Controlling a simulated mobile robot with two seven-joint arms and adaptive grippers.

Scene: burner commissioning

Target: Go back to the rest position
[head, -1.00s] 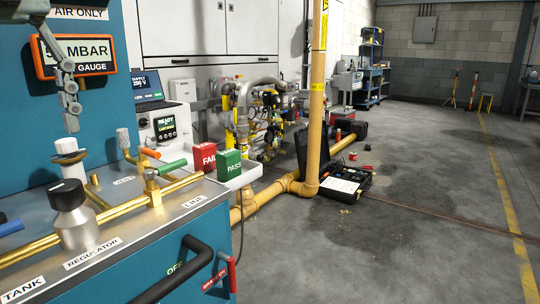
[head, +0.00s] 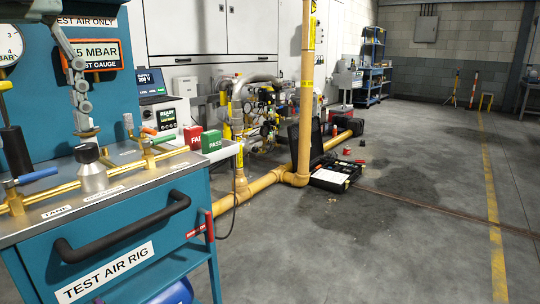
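The blue test air rig (head: 110,245) fills the left of the head view, with a black handle (head: 120,230) across its front. My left gripper (head: 84,122) hangs fingers-down above the rig's top, in front of the gauge panel. I see its linked fingers edge-on, so whether it is open or shut is unclear. A small pale fitting with a brass collar (head: 88,140) shows just below its fingertips; contact cannot be told. The black-topped regulator (head: 92,170) stands below it on the rig. My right gripper is not in view.
Red FAIL (head: 193,138) and green PASS (head: 211,141) blocks stand beyond the rig. A yellow gas pipe (head: 306,90) rises from the floor, with an open black case (head: 335,175) beside it.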

